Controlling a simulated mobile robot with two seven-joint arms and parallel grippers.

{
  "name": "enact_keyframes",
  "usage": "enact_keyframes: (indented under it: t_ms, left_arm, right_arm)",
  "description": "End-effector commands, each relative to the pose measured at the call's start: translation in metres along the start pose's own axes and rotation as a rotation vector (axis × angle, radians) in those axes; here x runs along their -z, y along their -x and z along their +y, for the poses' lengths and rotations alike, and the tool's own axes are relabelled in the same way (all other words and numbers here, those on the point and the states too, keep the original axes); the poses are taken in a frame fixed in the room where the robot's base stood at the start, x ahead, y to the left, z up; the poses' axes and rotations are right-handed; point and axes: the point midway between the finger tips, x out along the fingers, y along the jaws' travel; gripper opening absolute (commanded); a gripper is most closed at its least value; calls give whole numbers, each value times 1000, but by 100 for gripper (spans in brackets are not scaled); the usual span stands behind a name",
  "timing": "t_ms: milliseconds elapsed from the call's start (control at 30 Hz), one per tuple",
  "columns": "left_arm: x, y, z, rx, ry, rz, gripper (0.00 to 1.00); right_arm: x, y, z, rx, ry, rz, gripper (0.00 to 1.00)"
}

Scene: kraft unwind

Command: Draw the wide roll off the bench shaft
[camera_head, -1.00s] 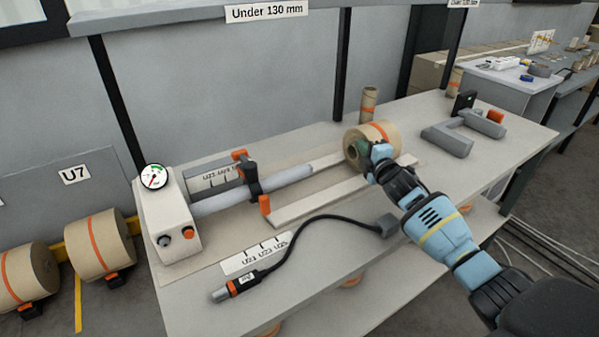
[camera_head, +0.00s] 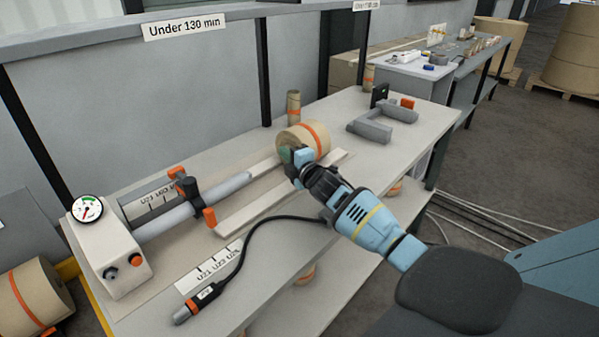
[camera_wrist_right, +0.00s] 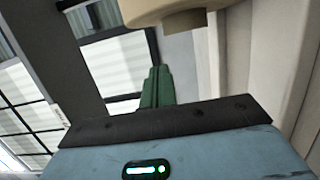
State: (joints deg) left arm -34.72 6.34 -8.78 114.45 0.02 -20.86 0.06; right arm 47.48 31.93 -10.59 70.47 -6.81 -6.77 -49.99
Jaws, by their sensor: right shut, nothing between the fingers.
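The wide roll (camera_head: 316,134), tan with an orange band, lies on its side on the bench beyond the free tip of the grey bench shaft (camera_head: 222,190). A gap shows between roll and shaft tip. My right gripper (camera_head: 297,157) is at the near side of the roll, covering part of its end face; whether it touches cannot be told. In the right wrist view its green fingers (camera_wrist_right: 156,88) are together and empty, with a tan rounded piece, likely the roll (camera_wrist_right: 178,10), above them. My left gripper is not in view.
The shaft comes from a white housing with a gauge (camera_head: 104,260). Pale rails (camera_head: 265,205) lie below the roll's line. A black cable with a hand tool (camera_head: 200,300) lies in front. A small upright roll (camera_head: 293,107) and a grey bracket (camera_head: 383,125) stand behind.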

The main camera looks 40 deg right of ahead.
Motion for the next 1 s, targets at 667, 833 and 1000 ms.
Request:
enact_keyframes:
  t_ms: [667,833,1000]
  left_arm:
    - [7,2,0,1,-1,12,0]
    - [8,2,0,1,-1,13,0]
    - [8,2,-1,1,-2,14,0]
  right_arm:
    - [-1,88,0,2,3,-1,0]
    - [-1,92,1,0,3,-1,0]
    - [-1,92,0,1,2,-1,0]
